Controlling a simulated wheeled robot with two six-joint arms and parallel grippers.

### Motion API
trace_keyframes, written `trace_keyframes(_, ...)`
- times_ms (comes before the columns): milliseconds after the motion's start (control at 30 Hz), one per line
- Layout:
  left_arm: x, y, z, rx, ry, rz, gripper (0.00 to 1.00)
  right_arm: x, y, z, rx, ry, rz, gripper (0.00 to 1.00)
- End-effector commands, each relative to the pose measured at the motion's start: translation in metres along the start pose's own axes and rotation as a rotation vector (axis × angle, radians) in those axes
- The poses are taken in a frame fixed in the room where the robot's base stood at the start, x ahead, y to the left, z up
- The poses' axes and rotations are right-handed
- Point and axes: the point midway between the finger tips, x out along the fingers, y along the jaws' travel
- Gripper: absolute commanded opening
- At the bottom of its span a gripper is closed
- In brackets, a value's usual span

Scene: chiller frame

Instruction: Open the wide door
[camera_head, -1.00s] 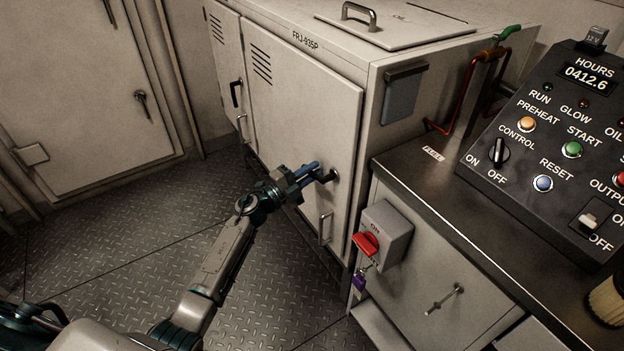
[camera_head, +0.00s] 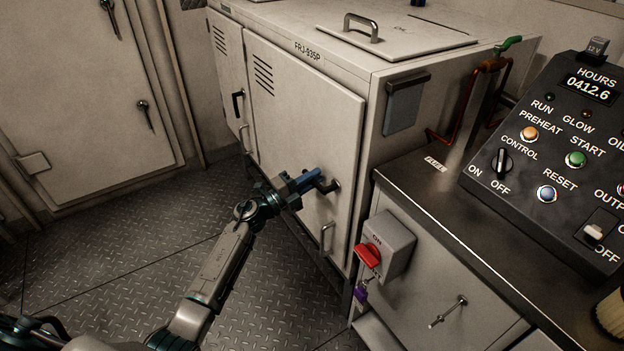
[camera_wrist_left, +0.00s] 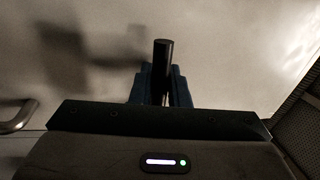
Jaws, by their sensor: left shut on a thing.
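The wide door (camera_head: 300,120) is the large pale panel with vent slots on the front of the cabinet, and it looks shut. Its black lever handle (camera_head: 329,187) sits near the door's right edge. My left gripper (camera_head: 310,181) is at this handle, with its blue fingers shut on it. In the left wrist view the dark handle bar (camera_wrist_left: 163,62) stands between the blue fingers (camera_wrist_left: 163,88), against the pale door surface. The fingers hide part of the handle in the head view. My right gripper is not in view.
A narrow door (camera_head: 228,75) with its own black handle is left of the wide door. A metal grab handle (camera_head: 327,238) is below the lever. A switch box with red knob (camera_head: 368,255) and a counter (camera_head: 430,190) stand at right. The plate floor (camera_head: 130,260) in front is clear.

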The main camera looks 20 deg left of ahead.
Motion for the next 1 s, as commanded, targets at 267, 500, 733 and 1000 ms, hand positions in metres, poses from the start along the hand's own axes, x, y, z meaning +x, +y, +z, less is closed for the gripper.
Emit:
trace_keyframes(267,-0.042,-0.005,0.008,-0.011,0.079,0.011,0.0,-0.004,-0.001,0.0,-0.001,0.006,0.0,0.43)
trace_keyframes(500,-0.098,-0.014,0.021,-0.035,0.194,0.021,0.0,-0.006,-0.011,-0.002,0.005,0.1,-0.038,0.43)
trace_keyframes(733,-0.144,-0.024,0.037,-0.057,0.296,0.028,0.0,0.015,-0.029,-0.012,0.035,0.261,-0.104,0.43)
trace_keyframes(1000,-0.184,-0.034,0.056,-0.076,0.389,0.035,0.0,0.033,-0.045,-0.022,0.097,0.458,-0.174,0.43)
